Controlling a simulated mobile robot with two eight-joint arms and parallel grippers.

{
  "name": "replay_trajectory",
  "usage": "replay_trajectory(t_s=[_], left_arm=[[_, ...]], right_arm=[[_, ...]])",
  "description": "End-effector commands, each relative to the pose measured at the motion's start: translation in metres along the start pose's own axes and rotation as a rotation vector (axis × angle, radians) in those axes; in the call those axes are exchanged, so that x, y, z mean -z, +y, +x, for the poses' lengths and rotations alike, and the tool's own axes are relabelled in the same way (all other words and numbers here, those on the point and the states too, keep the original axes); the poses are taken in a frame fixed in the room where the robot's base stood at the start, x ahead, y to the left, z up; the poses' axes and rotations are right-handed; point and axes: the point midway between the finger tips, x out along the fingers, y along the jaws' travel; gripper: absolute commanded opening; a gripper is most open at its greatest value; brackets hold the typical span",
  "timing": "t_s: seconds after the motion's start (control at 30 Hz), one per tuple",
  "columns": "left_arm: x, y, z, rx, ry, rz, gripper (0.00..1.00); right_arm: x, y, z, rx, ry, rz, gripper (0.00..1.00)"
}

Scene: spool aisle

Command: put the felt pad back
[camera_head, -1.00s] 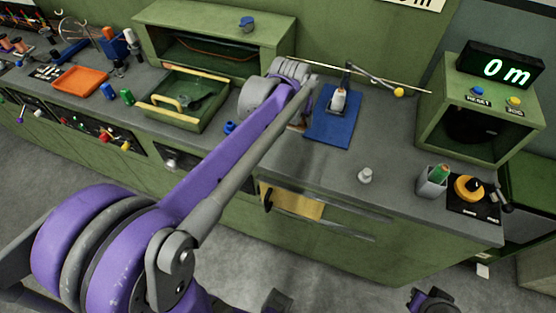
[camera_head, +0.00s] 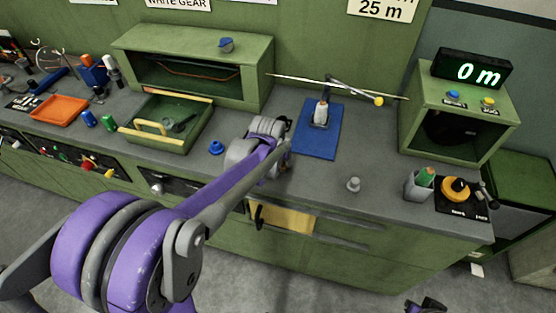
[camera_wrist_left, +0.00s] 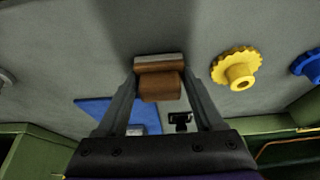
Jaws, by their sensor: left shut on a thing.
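My left gripper (camera_wrist_left: 160,76) is shut on the felt pad (camera_wrist_left: 160,86), a small brown block with a pale grey layer on its far side. The pad sits between the fingertips, over the grey bench top. I cannot tell whether it touches the bench. In the head view my left wrist hides the fingertips and most of the pad, left of the blue mat (camera_head: 315,143). The mat also shows in the left wrist view (camera_wrist_left: 92,111). A dark and purple end of my right arm (camera_head: 426,306) shows at the bottom edge, its jaws unclear.
A white-topped tool (camera_head: 321,112) stands on the mat below a yellow-tipped lever (camera_head: 379,100). A yellow gear (camera_wrist_left: 238,70) lies near the pad. A grey peg (camera_head: 353,184) stands right on clear bench.

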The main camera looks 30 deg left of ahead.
Motion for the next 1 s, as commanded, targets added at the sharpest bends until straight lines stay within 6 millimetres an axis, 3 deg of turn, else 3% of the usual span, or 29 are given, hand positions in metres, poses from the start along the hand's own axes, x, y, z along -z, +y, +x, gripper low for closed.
replay_trajectory(t_s=[0.23,0.27,0.4,0.77,1.0], left_arm=[[-0.002,0.000,0.003,0.000,0.000,0.000,0.00],[-0.002,0.000,0.003,0.000,0.000,0.000,0.70],[-0.001,0.000,0.002,0.000,0.000,0.000,0.96],[0.001,0.000,-0.001,0.000,0.000,0.000,0.99],[0.000,0.000,-0.039,0.000,0.000,0.000,0.99]], right_arm=[[-0.002,0.000,0.003,0.000,-0.002,0.000,0.00],[-0.002,0.000,0.003,0.000,-0.002,0.000,0.00],[-0.002,0.000,0.002,0.000,-0.001,0.000,0.00],[0.000,0.000,-0.001,0.000,0.000,0.000,0.00],[0.004,0.000,-0.005,0.000,0.003,0.000,0.00]])
